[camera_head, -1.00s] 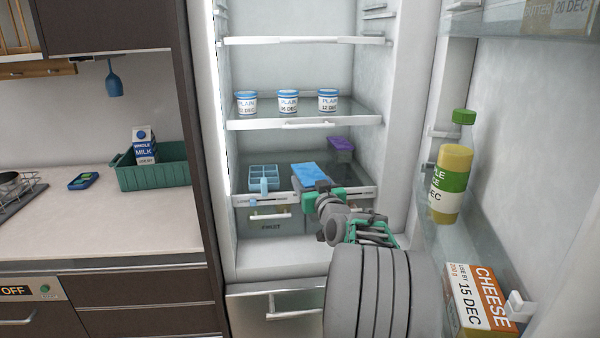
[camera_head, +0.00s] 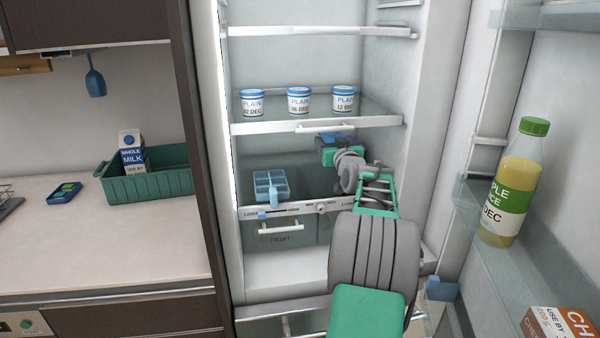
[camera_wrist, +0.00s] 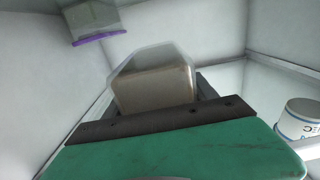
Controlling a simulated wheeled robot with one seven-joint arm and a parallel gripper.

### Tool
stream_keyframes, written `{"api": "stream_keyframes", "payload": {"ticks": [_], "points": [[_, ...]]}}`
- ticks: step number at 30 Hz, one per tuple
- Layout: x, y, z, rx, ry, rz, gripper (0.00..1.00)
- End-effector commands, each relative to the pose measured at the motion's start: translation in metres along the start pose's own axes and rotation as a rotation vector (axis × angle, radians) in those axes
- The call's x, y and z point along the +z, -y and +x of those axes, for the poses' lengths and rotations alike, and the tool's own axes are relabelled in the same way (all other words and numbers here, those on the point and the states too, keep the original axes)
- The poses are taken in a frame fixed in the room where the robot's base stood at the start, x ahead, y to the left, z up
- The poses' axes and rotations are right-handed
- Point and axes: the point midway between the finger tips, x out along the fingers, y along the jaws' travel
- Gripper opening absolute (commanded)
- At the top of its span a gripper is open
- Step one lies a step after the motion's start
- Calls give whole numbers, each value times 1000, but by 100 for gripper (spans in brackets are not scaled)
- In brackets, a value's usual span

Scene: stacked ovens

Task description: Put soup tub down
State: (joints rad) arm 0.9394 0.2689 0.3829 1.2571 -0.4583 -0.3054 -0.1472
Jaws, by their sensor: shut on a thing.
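The soup tub (camera_wrist: 153,88) is clear with brownish contents and sits between my fingers in the wrist view, which looks upside down. My gripper (camera_wrist: 155,108) is shut on it. In the head view my gripper (camera_head: 342,154) is inside the fridge, just under the right front of the middle shelf (camera_head: 270,126) and above the lower shelf. A bit of the tub's blue lid (camera_head: 331,138) shows there; the rest is hidden by my gripper.
Three plain yogurt pots (camera_head: 298,100) stand on the middle shelf. A blue ice tray (camera_head: 270,185) is on the lower shelf. A purple-lidded tub (camera_wrist: 95,22) shows in the wrist view. The open door with a juice bottle (camera_head: 508,190) is at right.

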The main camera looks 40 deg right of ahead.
Motion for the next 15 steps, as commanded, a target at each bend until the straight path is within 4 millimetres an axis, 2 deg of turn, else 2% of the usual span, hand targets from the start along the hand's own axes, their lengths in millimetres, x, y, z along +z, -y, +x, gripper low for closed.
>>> {"api": "stream_keyframes", "payload": {"ticks": [2, 5, 9, 15], "points": [[-2, 0, 0, 1, -4, -1, 6], [8, 0, 0, 0, -2, 0, 6], [36, 0, 0, 0, 1, 2, 6], [68, 0, 0, 1, 0, 1, 6]]}}
